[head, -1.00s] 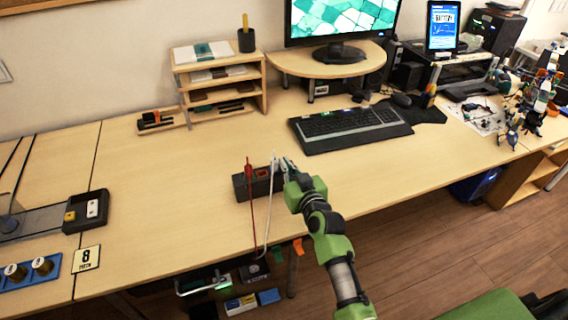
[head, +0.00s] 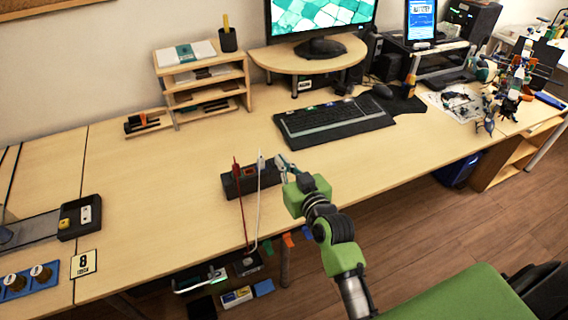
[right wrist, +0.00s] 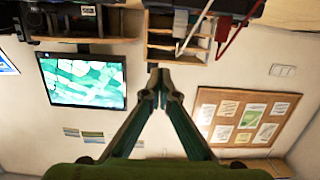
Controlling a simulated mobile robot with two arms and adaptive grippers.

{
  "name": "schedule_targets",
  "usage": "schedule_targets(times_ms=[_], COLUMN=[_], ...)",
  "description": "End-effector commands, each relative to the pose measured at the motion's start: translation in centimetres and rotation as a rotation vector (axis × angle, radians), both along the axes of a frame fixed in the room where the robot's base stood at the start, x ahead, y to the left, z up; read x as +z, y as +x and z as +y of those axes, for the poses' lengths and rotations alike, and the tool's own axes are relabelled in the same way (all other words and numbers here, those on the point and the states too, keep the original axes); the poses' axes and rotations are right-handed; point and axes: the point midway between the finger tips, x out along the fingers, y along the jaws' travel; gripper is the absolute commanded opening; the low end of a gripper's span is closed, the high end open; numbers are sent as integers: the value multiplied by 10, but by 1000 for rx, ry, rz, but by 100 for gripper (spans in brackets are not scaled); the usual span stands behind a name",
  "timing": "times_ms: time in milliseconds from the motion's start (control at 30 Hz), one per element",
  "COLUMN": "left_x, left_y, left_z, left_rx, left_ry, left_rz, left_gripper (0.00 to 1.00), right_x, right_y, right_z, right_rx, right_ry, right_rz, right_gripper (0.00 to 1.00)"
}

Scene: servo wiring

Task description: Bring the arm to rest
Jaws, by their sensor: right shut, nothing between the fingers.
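My right arm is green and reaches in from the lower right in the head view. Its right gripper (head: 284,165) is at the right end of a dark block (head: 236,184) near the table's front edge. In the right wrist view the right gripper (right wrist: 159,84) has its fingertips together with nothing between them. A red wire (head: 241,208) and a white wire (head: 258,205) rise from the block and hang over the table edge. They also show near the top of the right wrist view. Whether the fingertips touch the block is unclear. My left gripper is not in view.
A keyboard (head: 330,119) lies behind the gripper, below the monitor stand (head: 306,55). A wooden shelf (head: 176,98) stands at the back. A black switch box (head: 78,216) sits at the left. The table between box and block is clear.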

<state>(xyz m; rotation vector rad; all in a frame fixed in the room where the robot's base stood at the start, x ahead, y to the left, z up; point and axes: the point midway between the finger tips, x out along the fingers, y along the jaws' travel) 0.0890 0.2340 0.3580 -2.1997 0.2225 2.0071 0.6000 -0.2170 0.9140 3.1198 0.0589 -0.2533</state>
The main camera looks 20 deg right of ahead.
Motion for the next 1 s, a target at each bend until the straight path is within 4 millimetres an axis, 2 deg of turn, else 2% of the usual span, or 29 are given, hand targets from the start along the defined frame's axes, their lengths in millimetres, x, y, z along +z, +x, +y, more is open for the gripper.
schedule_targets(times_ms=[133, 733, 867, 967, 1000], left_x=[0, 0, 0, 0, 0], left_y=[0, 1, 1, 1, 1], left_z=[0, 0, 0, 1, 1], left_rx=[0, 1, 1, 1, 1], left_ry=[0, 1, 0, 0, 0], left_rz=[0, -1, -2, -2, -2], left_gripper=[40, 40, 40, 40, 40], right_x=[3, 0, -26, -59, -72], right_y=[-8, -13, -40, -83, -104], right_z=[0, 2, 13, 24, 27], right_rx=[0, 9, 58, 109, 125], right_ry=[-1, -3, -20, -41, -51], right_rz=[0, 20, 144, 324, 404], right_gripper=[0, 0, 0, 0, 0])
